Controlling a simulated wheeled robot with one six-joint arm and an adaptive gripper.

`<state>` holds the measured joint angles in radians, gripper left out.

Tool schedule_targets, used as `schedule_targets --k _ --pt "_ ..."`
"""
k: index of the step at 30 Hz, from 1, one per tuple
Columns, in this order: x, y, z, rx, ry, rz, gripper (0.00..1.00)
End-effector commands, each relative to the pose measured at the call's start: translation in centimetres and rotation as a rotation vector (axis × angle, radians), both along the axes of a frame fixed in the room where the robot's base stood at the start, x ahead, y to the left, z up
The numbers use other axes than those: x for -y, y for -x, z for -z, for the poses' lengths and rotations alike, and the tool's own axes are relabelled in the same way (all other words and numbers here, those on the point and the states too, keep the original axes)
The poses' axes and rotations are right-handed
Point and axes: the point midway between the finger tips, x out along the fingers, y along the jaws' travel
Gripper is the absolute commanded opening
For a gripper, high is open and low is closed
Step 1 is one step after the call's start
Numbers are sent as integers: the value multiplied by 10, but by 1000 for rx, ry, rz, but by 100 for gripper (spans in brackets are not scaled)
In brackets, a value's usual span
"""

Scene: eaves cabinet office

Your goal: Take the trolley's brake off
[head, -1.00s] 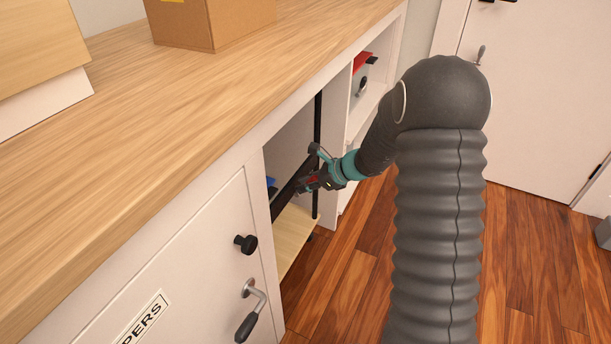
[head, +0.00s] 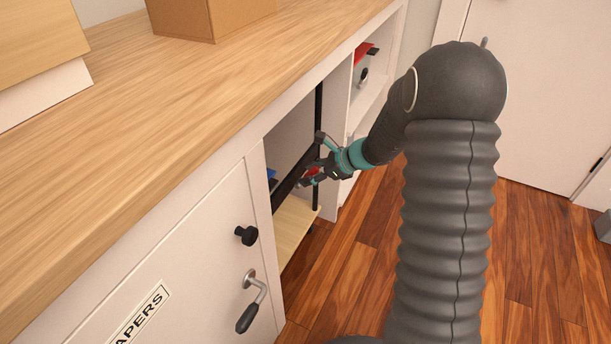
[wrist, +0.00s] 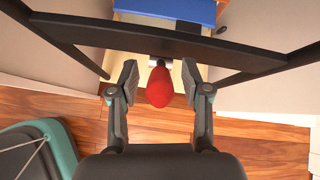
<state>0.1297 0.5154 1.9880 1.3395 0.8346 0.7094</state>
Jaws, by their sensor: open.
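The trolley stands in the open bay under the counter, with a pale wooden shelf (head: 293,230) and a black frame bar (head: 296,174). In the wrist view the bar (wrist: 180,45) crosses the upper part. A red rounded knob (wrist: 159,86), apparently the brake's, sits just below the bar on a small pale metal mount. My gripper (wrist: 160,82) is open, with one finger on each side of the red knob and a gap showing on both sides. In the head view my gripper (head: 306,179) is at the bay's mouth and partly hides the knob.
A closed cabinet door with a black knob (head: 246,236) and a lever handle (head: 252,302) is left of the bay. A blue item (wrist: 175,10) lies beyond the bar. An open compartment to the right holds a red-topped item (head: 366,52).

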Motion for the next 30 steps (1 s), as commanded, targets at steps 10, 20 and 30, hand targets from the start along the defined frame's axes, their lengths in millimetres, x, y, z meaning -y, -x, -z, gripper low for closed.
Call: schedule_targets --k 10,20,30 --pt "47 24 -44 3 2 3 48" --pt "66 35 -62 -1 1 -1 48" --pt "69 35 -62 -2 1 4 28"
